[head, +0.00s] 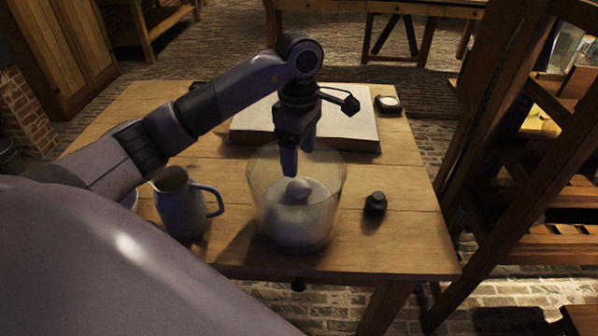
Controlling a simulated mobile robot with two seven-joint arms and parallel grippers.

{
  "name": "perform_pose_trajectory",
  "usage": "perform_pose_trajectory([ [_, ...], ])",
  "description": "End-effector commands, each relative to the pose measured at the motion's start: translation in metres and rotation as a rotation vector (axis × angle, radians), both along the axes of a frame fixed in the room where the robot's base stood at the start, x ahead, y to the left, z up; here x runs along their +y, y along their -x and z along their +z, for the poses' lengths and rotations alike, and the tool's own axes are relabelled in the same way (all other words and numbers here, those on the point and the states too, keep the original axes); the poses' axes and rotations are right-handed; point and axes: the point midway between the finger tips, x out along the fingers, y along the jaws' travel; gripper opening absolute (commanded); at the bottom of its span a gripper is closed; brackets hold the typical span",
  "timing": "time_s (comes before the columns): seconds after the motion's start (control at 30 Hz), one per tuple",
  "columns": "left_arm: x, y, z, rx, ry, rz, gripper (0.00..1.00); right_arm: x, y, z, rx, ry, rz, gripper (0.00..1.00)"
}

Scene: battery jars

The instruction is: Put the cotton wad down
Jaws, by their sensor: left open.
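A small pale round wad, seemingly the cotton wad (298,188), sits inside a wide clear glass jar (262,215). It rests on top of a whitish rounded thing (295,222) that fills the lower part of the jar. My left gripper (297,165) points down at the jar's mouth, with its fingertips just above the wad. It is open, and a small gap seems to lie between the fingertips and the wad. My right gripper is not in the view.
A blue-grey jug (183,207) stands left of the jar on the wooden table (400,245). A small black weight-like object (375,204) stands to the right. A large open book or board (355,128) lies behind, with a round dial-like object (388,103) at its right. The front right of the tabletop is clear.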

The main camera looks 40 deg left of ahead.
Motion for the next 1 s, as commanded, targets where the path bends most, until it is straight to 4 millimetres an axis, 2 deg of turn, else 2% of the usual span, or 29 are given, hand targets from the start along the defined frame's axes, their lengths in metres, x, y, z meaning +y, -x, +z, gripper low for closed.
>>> perform_pose_trajectory([
  [0.1, 0.001, 0.0, 0.019, -0.003, -0.001, 0.0, 0.73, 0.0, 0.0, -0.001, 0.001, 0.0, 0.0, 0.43],
  [0.3, 0.001, 0.0, 0.033, 0.001, -0.001, 0.001, 0.73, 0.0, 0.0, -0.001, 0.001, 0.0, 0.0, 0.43],
  [1.0, 0.0, 0.0, 0.034, 0.002, 0.0, 0.0, 0.73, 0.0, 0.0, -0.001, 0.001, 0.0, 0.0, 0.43],
])
